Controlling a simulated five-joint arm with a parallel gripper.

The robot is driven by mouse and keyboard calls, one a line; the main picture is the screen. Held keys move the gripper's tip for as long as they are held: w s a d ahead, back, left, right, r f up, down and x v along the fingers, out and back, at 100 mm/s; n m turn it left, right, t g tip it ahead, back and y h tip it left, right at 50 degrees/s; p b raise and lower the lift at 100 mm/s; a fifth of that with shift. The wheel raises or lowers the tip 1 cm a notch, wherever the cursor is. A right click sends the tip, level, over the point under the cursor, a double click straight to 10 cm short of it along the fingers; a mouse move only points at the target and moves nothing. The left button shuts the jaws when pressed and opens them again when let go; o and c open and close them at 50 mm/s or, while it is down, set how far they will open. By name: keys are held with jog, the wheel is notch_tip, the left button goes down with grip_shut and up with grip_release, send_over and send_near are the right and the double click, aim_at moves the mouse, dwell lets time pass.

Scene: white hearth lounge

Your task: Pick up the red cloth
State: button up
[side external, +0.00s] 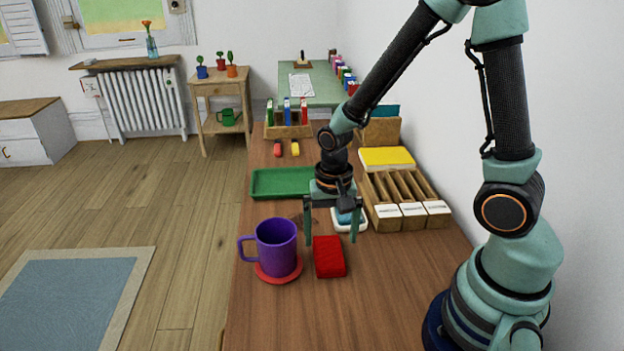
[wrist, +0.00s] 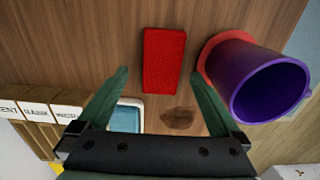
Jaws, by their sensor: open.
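The red cloth (side external: 328,257) is a small folded block lying on the wooden table, just right of the purple mug. My gripper (side external: 332,236) points down above the table, close to the cloth on its far side, with its fingers apart and nothing between them. In the wrist view, the red cloth (wrist: 164,60) lies beyond the fingertips, between the lines of the two open fingers of my gripper (wrist: 162,80). I cannot tell the exact height of the fingertips above the table.
The purple mug (side external: 276,245) stands on a red coaster (side external: 278,274) close left of the cloth. Behind my gripper are a white dish with blue inside (side external: 347,221), a green tray (side external: 281,183) and a wooden sorter (side external: 405,198) with labels. The table (side external: 345,315) is clear in front of the cloth.

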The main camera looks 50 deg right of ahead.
aim_at(329, 250)
jog(key=shift+w+a+f, duration=0.1)
jog(key=shift+w+f, duration=0.05)
jog(key=shift+f, duration=1.8)
jog(key=c, duration=1.2)
jog(key=shift+r, duration=0.1)
jog(key=shift+c, duration=0.2)
notch_tip(329, 250, up, 20)
